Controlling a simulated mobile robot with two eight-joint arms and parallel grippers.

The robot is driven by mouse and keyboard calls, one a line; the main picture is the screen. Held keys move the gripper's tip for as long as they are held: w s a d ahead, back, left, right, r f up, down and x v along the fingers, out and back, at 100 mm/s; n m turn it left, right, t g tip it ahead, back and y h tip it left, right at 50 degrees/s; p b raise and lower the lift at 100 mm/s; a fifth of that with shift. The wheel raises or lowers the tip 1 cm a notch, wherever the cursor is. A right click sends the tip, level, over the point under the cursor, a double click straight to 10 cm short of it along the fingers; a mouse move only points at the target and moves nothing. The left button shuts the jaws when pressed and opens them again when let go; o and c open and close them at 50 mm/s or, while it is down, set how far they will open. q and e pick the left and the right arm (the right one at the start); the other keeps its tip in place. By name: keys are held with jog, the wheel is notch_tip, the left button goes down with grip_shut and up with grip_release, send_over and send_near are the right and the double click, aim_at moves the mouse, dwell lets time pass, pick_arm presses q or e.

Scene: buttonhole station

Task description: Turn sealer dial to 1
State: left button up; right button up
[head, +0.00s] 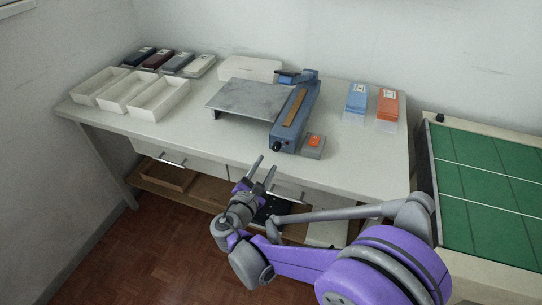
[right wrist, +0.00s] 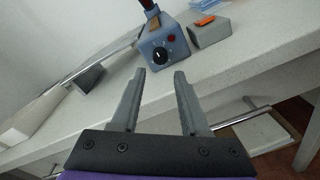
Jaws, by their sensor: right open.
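The blue sealer (head: 294,112) stands on the white table, with a grey metal plate on its left side. Its dial (right wrist: 160,54) is a black round knob on the front end face, with a small white mark; the setting is too small to read. The dial also shows small in the head view (head: 277,146). A red spot (right wrist: 171,38) sits beside the dial. My right gripper (right wrist: 158,72) is open and empty, in front of the table edge, short of the dial and pointing toward it. It also shows in the head view (head: 262,163). My left gripper is not in view.
A grey box with an orange top (head: 313,146) stands right of the sealer's front end. White trays (head: 130,93) are at the left; blue (head: 356,98) and orange (head: 388,103) packs are at the right. Drawers with bar handles (head: 289,196) lie below the table edge.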

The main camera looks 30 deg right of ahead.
jog(key=v, duration=0.3)
jog(key=shift+s+a, duration=0.25)
jog(key=shift+a, duration=0.05)
